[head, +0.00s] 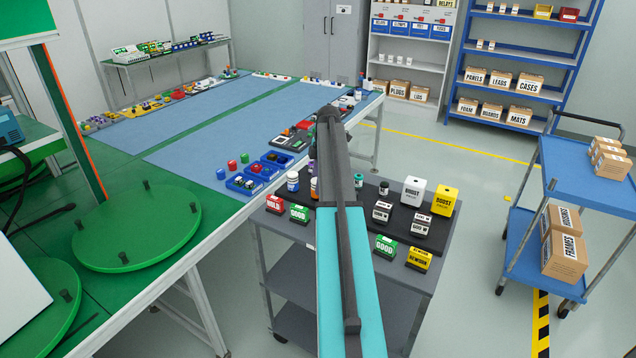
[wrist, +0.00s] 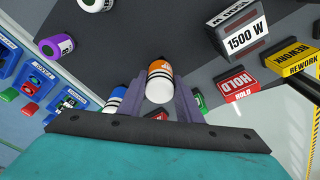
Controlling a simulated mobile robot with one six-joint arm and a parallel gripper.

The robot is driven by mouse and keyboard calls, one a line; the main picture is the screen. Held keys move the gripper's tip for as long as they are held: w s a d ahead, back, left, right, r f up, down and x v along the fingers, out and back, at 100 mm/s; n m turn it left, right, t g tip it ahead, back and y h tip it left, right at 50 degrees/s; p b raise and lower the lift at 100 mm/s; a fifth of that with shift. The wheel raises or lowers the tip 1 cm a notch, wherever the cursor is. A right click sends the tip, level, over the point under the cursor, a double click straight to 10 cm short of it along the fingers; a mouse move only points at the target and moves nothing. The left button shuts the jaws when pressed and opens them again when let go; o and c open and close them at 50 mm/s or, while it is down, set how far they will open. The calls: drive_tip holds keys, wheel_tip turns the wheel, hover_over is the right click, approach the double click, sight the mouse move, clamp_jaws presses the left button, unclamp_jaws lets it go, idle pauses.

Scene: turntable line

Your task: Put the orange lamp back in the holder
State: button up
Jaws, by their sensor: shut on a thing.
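The orange lamp (wrist: 160,82), white with an orange band, sits between the two fingers of my gripper (wrist: 159,92) in the wrist view. The fingers are shut on it, one on each side. Its far end points at a dark surface; whether it touches that surface I cannot tell. A blue-banded white lamp (wrist: 115,99) stands close to the left finger. A purple-ringed one (wrist: 57,45) and another white one (wrist: 95,4) are farther off. In the head view my arm covers the gripper. I cannot make out which thing is the holder.
The grey cart (head: 262,228) carries a red HOLD block (head: 275,203), a green GOOD block (head: 299,212), a white block (head: 413,190) and a yellow block (head: 444,200). Blue trays (head: 237,184) lie on the table beside it. A blue trolley (head: 590,178) stands at right.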

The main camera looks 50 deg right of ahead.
drive_tip(key=shift+f, duration=0.3)
drive_tip(key=o, duration=1.3)
drive_tip(key=shift+r, duration=0.1)
wheel_tip(320, 180, up, 14)
drive_tip(key=s+d+b, duration=0.1)
drive_tip(key=b, duration=0.2)
drive_tip(key=shift+d+f, duration=0.25)
drive_tip(key=shift+d, duration=0.15)
